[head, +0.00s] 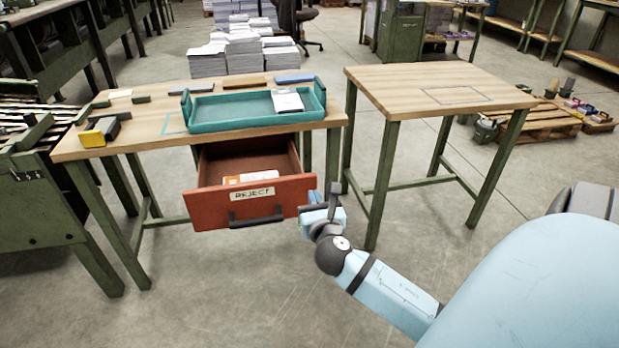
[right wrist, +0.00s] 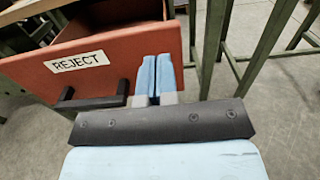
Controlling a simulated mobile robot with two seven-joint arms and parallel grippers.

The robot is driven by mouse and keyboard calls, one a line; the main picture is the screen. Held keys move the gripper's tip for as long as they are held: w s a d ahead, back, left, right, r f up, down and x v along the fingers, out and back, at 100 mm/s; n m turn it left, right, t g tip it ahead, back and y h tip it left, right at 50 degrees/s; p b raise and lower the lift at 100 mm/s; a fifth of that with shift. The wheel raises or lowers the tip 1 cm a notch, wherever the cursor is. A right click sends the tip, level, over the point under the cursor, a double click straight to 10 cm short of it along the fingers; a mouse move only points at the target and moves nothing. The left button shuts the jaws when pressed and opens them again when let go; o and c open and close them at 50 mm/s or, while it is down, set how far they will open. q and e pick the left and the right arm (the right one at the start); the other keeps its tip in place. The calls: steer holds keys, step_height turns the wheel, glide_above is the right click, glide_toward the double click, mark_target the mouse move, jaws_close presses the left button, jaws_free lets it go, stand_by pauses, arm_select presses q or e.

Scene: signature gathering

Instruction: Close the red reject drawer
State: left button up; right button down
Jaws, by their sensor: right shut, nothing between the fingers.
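The red reject drawer (head: 205,208) is pulled open under the left table, with a "REJECT" label and a dark bar handle (head: 256,217) on its front. Papers with an orange mark (head: 250,177) lie inside it. My right gripper (head: 318,200) is shut and empty at the right end of the drawer front. In the right wrist view its closed light-blue fingers (right wrist: 154,78) overlap the right edge of the drawer front (right wrist: 115,75), right of the handle (right wrist: 93,98). I cannot tell whether they touch it. My left gripper is not in view.
A teal tray (head: 225,124) holding a stack of papers (head: 287,101) stands on the left table (head: 150,130) above the drawer. A second wooden table (head: 385,88) stands close on the right, its green leg (head: 381,190) near my gripper. The floor in front is clear.

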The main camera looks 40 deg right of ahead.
mark_target(307, 180)
steer(key=b+x, duration=0.1)
steer(key=x, duration=0.3)
steer(key=shift+w+f, duration=0.1)
steer(key=shift+w+d+b, duration=0.35)
steer(key=shift+w+b, duration=0.05)
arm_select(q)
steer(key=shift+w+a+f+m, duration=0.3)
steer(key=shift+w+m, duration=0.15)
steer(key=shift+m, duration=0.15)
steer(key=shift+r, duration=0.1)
